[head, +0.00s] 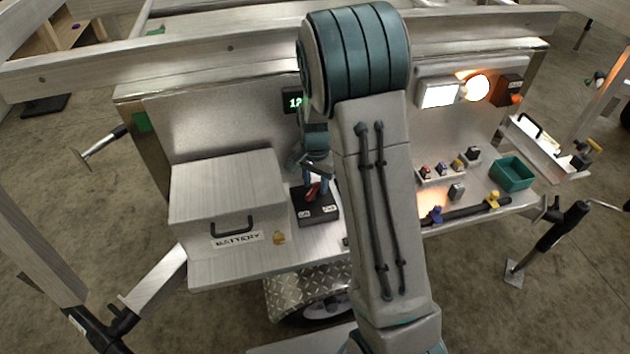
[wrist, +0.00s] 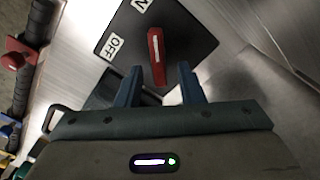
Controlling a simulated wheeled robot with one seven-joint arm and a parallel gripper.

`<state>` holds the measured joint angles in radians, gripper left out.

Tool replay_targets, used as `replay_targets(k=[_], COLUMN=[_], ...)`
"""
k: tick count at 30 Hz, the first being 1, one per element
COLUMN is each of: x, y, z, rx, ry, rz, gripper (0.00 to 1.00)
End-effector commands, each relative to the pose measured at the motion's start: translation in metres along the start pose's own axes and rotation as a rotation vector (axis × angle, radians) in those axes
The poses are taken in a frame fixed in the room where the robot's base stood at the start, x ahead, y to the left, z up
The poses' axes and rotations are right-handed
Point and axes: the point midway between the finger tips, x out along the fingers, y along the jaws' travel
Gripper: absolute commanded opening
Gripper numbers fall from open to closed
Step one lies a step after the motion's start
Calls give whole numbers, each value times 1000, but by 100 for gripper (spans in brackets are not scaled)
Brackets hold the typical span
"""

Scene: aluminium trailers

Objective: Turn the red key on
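The red key (wrist: 157,58) stands on a black switch plate (wrist: 185,30) with white OFF and ON labels; the ON label is partly cut off by the frame edge. In the head view the key (head: 313,191) shows small on the plate (head: 318,217), partly covered by my gripper (head: 316,184). In the wrist view my gripper (wrist: 160,76) is open, with one blue finger on each side of the key's near end. I see gaps between the fingers and the key; whether the fingers reach down to its depth is unclear.
A metal battery box (head: 225,185) with a black handle stands left of the plate. On the right are several small switches (head: 442,168), a green bin (head: 512,174) and a lit lamp (head: 476,88). A back panel rises behind.

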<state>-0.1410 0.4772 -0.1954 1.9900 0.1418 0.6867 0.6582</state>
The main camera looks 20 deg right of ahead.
Motion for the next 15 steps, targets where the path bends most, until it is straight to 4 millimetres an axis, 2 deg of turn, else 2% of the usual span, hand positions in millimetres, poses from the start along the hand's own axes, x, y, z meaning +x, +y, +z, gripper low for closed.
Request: replay_targets(k=[5,15], x=[-18,-94], y=[-1,-1], z=[-1,0], rx=[0,-1], ry=[3,4], rz=[-3,-4], gripper=[35,35])
